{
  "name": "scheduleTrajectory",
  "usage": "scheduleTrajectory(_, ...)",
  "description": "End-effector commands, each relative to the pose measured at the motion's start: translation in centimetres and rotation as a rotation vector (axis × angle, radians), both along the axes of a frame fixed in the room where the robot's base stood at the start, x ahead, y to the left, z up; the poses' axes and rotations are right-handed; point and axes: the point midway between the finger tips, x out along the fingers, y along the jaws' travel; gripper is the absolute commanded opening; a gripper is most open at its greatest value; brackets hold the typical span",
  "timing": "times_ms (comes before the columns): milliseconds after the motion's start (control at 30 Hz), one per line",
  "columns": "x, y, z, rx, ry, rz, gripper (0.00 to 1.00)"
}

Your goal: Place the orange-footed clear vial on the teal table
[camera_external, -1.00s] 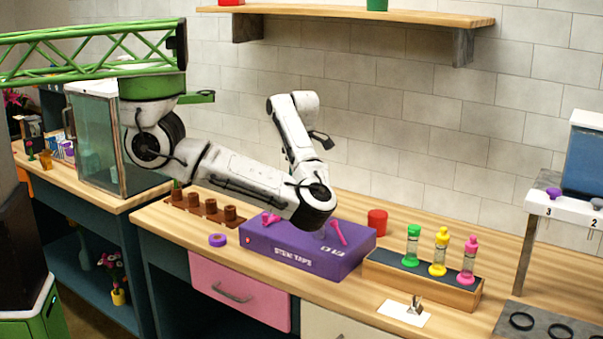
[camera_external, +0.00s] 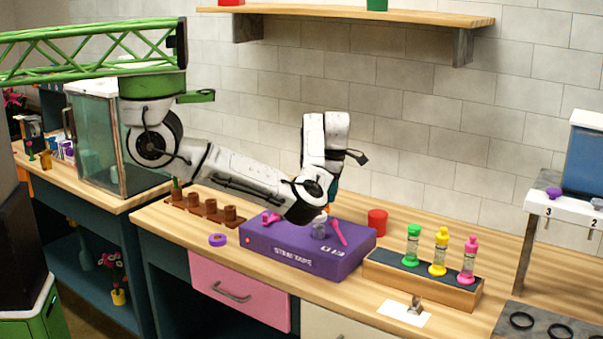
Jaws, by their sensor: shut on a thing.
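My gripper is hidden behind my white arm, whose folded links rise above the purple box. A small teal and orange sliver (camera_external: 334,187) shows just below the wrist links. I cannot tell whether it belongs to my gripper or to the orange-footed vial. I cannot make out the whole vial anywhere. The rack (camera_external: 416,280) at the right holds a green vial (camera_external: 412,246), a yellow vial (camera_external: 440,252) and a pink vial (camera_external: 469,260), all upright. No teal table can be made out for certain.
The purple box (camera_external: 298,254) lies under my arm, with a small clear item (camera_external: 319,231) and a pink tool (camera_external: 339,232) on it. A red cup (camera_external: 377,222) stands behind it. Brown pots (camera_external: 229,215) and a purple ring (camera_external: 217,240) are to the left.

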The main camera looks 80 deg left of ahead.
Motion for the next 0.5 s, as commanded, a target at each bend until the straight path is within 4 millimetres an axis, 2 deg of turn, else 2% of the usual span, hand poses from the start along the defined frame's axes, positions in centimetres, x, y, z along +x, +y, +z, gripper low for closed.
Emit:
scheduleTrajectory(300,1.8,0.7,-2.2,-0.002,-0.001,-0.001,0.0)
scheduleTrajectory(500,1.7,0.7,-4.6,0.001,-0.001,0.001,0.0)
